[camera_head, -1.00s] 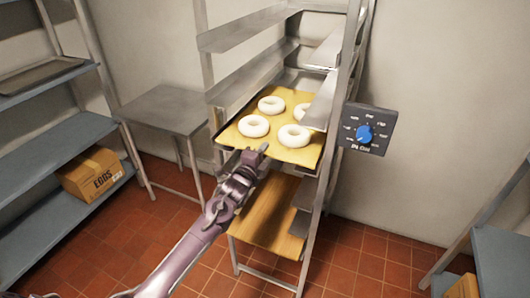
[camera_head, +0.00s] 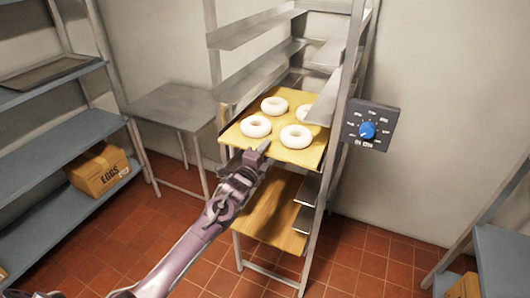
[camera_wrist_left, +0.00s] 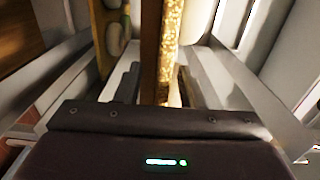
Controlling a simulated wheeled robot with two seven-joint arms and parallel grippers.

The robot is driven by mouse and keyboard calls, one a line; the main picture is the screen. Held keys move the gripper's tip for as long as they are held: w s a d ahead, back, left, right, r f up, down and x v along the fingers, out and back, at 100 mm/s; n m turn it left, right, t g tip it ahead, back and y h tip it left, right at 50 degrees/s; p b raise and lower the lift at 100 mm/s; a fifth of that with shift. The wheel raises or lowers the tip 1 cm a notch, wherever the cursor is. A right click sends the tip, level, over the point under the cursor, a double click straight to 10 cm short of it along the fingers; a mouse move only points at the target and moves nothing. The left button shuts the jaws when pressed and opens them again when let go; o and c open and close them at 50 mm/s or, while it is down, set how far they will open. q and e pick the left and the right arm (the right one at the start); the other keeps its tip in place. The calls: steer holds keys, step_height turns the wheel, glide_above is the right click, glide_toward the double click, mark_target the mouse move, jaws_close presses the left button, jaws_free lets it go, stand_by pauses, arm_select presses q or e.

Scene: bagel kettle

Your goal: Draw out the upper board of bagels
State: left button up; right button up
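The upper board (camera_head: 285,152) is yellowish and lies in the metal rack, with several pale bagels (camera_head: 256,126) on it. One bagel is partly hidden behind a rack rail. My left gripper (camera_head: 257,152) is at the board's front edge. In the left wrist view its two dark fingers (camera_wrist_left: 156,86) stand apart, with a brown and gold strip between them. I cannot tell whether they touch it. The bagels (camera_wrist_left: 114,38) show there at the upper left. My right gripper is not in view.
A bare wooden lower board (camera_head: 270,215) sits in the rack (camera_head: 322,195) below. A dial panel (camera_head: 371,126) with a blue knob is right of the rack. A metal table (camera_head: 172,105) and shelves (camera_head: 75,140) with an egg box (camera_head: 98,170) stand left. Tiled floor in front is clear.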

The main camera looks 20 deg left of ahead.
arm_select(q)
steer(key=shift+o, duration=0.2)
steer(key=shift+s+r, duration=0.1)
steer(key=shift+s+p, duration=0.6)
steer(key=shift+p, duration=0.1)
steer(key=s+p, duration=0.3)
steer(key=s, duration=0.2)
steer(key=shift+s+a, duration=0.15)
steer(key=shift+s, duration=0.2)
